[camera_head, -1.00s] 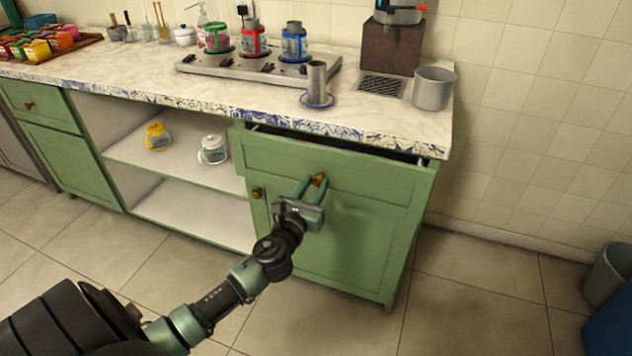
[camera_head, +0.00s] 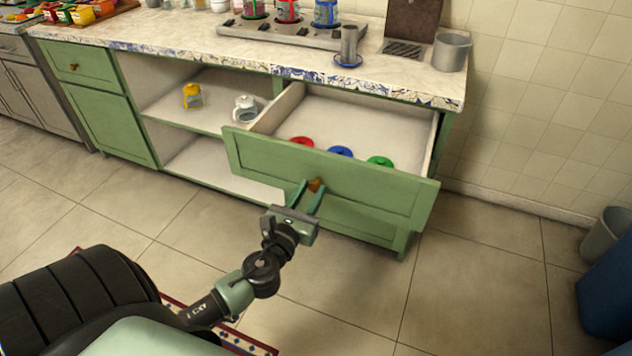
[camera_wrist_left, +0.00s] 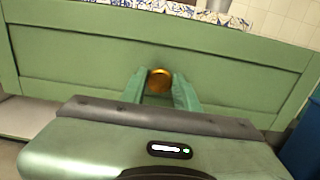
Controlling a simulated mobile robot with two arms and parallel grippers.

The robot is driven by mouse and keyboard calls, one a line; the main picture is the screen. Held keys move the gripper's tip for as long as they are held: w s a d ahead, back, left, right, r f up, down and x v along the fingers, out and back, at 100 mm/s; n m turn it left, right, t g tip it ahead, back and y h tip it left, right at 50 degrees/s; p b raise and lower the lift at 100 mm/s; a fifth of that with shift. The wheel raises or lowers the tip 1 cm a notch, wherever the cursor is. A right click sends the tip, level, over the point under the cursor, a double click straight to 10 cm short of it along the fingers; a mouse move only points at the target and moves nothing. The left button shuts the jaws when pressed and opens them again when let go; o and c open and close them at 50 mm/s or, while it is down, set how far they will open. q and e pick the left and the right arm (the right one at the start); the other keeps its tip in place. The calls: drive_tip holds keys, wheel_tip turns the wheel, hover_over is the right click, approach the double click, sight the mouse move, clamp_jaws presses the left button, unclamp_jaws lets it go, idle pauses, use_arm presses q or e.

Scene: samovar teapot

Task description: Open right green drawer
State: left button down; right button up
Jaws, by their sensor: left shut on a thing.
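The right green drawer (camera_head: 375,190) is pulled well out from under the counter in the head view. Its front panel also fills the left wrist view (camera_wrist_left: 225,72). My left gripper (camera_head: 312,187) is shut on the drawer's round brass knob (camera_wrist_left: 159,79), with one finger on either side of it. Inside the drawer lie a red round thing (camera_head: 301,142), a blue one (camera_head: 340,151) and a green one (camera_head: 380,161). The front panel partly hides them. My right gripper is not in view.
The marble counter (camera_head: 200,38) above carries a metal tray with coloured canisters, a metal cup (camera_head: 348,45) and a grey pot (camera_head: 451,52). Open shelves at left hold a yellow mug (camera_head: 192,96) and a white one (camera_head: 245,108). A blue bin stands at right. Floor before the drawer is clear.

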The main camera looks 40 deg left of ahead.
use_arm(q)
drive_tip(key=shift+v, duration=1.2)
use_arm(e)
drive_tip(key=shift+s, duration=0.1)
use_arm(q)
drive_tip(key=c, duration=1.1)
unclamp_jaws()
drive_tip(key=shift+o, duration=0.2)
drive_tip(key=shift+s, duration=0.3)
drive_tip(key=b+v, duration=0.1)
drive_tip(key=v, duration=0.6)
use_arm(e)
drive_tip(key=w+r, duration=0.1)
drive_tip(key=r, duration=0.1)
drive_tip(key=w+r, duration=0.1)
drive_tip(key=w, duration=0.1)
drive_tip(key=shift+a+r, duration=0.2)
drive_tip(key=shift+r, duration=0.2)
